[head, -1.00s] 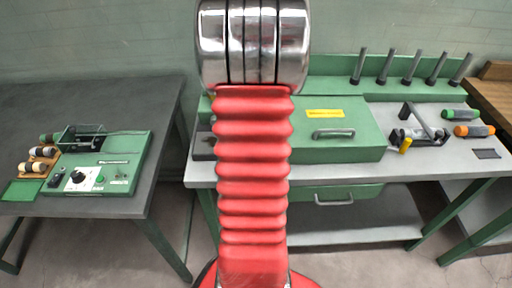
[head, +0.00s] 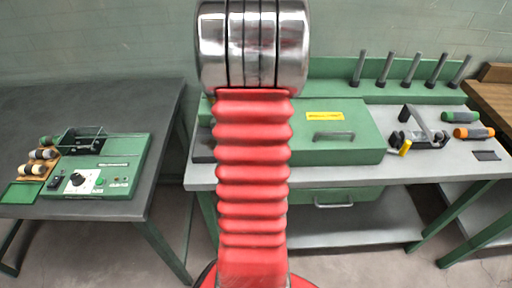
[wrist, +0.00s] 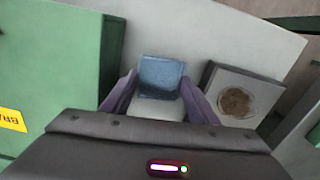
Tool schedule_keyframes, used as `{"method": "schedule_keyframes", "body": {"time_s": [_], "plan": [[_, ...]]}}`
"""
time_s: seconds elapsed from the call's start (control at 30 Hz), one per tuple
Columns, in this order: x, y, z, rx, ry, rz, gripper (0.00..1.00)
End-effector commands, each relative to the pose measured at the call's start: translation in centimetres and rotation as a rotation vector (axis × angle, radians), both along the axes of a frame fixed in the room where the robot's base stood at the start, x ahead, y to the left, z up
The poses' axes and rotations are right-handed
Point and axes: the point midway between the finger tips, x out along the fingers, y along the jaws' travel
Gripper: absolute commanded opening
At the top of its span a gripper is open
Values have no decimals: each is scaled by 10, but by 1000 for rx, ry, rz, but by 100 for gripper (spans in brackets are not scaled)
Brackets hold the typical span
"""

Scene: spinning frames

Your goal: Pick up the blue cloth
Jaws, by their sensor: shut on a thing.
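The blue cloth (wrist: 162,77) is a small, folded-looking square in the wrist view. It sits between the two purple-grey fingers of my gripper (wrist: 161,92), which is shut on it. A white surface shows just below the cloth in the picture. I cannot tell whether the cloth touches the bench under it. In the head view my red arm covers the middle, and neither gripper nor cloth shows there.
A green box (wrist: 60,70) with a yellow label stands close left of my gripper. A grey block (wrist: 218,84) with a brown round patch (wrist: 236,101) is close right. The head view shows a clamp-like tool (head: 420,130), several upright posts and a green device (head: 105,170).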

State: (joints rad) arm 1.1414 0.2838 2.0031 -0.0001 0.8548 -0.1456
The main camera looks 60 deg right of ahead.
Motion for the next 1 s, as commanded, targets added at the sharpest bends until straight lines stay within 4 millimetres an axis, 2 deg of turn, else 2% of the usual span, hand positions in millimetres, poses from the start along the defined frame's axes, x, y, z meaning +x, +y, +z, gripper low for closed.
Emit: {"method": "schedule_keyframes", "body": {"time_s": [0.17,0.37,0.8,1.0], "plan": [[0,-1,6,-2,-1,0,32],[0,-1,31,-5,-2,0,32],[1,-1,131,-5,-2,0,32],[0,0,165,-2,-1,0,32]]}}
